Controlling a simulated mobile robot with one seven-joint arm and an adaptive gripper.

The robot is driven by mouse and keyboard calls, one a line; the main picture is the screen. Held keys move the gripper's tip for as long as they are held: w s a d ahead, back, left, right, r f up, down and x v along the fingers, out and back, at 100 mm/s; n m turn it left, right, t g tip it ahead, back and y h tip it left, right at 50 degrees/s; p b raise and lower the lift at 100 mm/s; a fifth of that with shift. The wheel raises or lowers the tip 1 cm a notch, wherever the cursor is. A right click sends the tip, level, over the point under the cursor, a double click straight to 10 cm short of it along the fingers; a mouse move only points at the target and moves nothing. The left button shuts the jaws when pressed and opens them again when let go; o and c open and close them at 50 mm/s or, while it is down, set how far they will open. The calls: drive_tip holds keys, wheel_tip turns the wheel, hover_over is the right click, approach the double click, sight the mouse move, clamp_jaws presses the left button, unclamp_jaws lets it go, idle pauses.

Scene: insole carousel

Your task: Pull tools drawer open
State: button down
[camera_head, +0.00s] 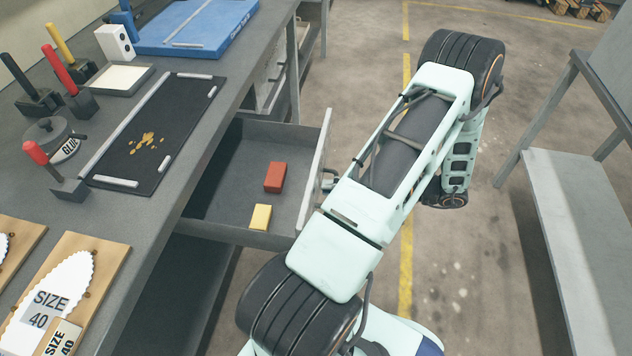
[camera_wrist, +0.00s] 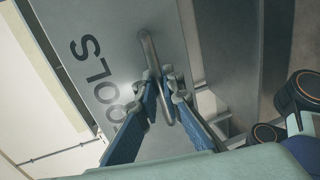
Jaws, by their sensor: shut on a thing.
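The tools drawer (camera_head: 316,165) stands pulled out from under the workbench in the head view. A red block (camera_head: 275,177) and a yellow block (camera_head: 260,217) lie inside it. In the wrist view the drawer front (camera_wrist: 112,62) carries large lettering, partly hidden by my gripper, and a curved metal handle (camera_wrist: 147,48). My gripper (camera_wrist: 163,88) has its blue-padded fingers on both sides of the handle and is shut on it. In the head view my arm hides most of the handle and the fingers.
The workbench top (camera_head: 215,110) holds a black mat (camera_head: 185,105), a blue board (camera_head: 190,25), upright-handled tools and wooden size boards (camera_head: 100,265). A grey bench (camera_head: 575,215) stands at the right. Open floor with a yellow line lies between them.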

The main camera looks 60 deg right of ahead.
drive_tip(key=shift+v, duration=0.95)
drive_tip(key=shift+d+f, duration=0.1)
drive_tip(key=shift+f, duration=0.05)
drive_tip(key=c, duration=2.3)
unclamp_jaws()
drive_tip(key=shift+c, duration=0.2)
drive_tip(key=v, duration=1.2)
